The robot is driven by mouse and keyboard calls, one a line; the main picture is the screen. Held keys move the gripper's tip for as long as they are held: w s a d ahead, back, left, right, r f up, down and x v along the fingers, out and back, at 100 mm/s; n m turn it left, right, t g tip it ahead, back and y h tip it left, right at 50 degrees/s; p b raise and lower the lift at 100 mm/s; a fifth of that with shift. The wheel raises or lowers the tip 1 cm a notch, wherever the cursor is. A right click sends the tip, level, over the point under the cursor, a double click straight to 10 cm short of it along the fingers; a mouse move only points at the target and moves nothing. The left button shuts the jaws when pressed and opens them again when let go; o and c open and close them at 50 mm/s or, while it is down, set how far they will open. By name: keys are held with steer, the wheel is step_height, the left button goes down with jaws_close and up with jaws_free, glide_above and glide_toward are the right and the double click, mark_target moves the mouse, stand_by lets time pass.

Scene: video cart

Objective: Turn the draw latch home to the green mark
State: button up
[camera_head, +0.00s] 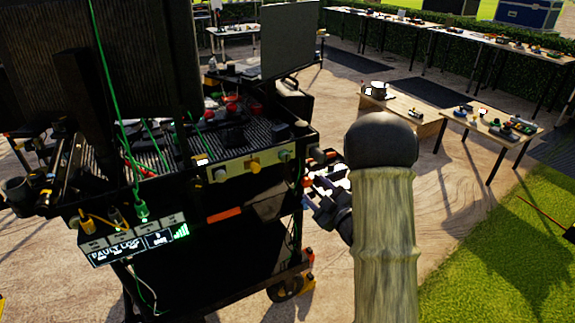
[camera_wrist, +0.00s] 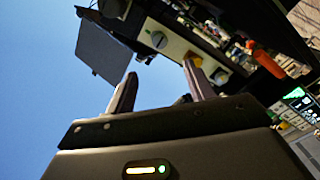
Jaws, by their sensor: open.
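A pale panel (camera_head: 236,168) on the cart's edge carries a yellow knob-like part (camera_head: 255,165) between two grey-green round knobs.
The black cart (camera_head: 180,190) holds cables, tools and a dark monitor (camera_head: 288,42) above the panel. A lit display box (camera_head: 135,240) hangs at its front with green and yellow cables. An orange cylinder (camera_wrist: 265,62) lies beyond the panel. Tables (camera_head: 492,122) stand farther right.

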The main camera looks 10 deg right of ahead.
steer(key=shift+r, duration=0.1)
stand_by(0.3)
steer(key=p, duration=0.4)
glide_toward(287, 159)
steer(key=x, duration=0.9)
steer(key=shift+w+a, duration=0.15)
steer(key=shift+w, duration=0.1)
steer(key=c, duration=1)
steer(key=shift+o, duration=0.2)
